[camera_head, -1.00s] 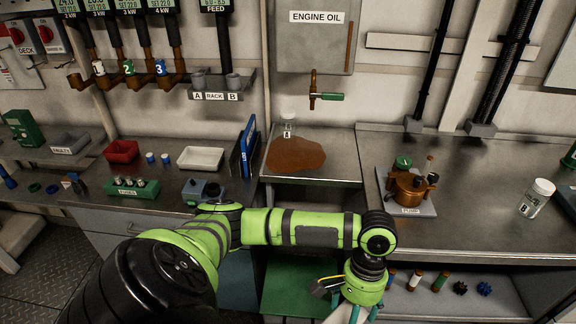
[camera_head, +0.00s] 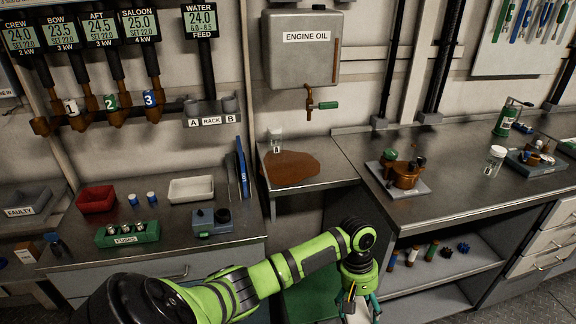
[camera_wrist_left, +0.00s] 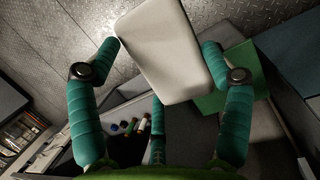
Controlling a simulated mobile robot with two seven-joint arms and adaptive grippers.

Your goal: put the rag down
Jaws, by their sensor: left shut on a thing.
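The rag appears as a pale, rounded slab (camera_wrist_left: 165,50) in the left wrist view, between the teal fingers of my left gripper (camera_wrist_left: 160,75). In the head view my left gripper (camera_head: 360,305) points down at the bottom, low in front of the benches. Only a small pale part of the rag (camera_head: 353,313) shows below it. The gripper is shut on the rag, which hangs clear of the bench tops. A brown spill-like patch (camera_head: 291,168) lies on the middle bench under the engine oil tank (camera_head: 305,52). My right gripper is out of view.
A small jar (camera_head: 275,141) stands behind the brown patch. A copper pump (camera_head: 405,175) and a white-capped bottle (camera_head: 494,161) stand on the right bench (camera_head: 450,185). The shelf (camera_head: 427,277) below holds several small parts. A green panel (camera_wrist_left: 230,80) is low near the gripper.

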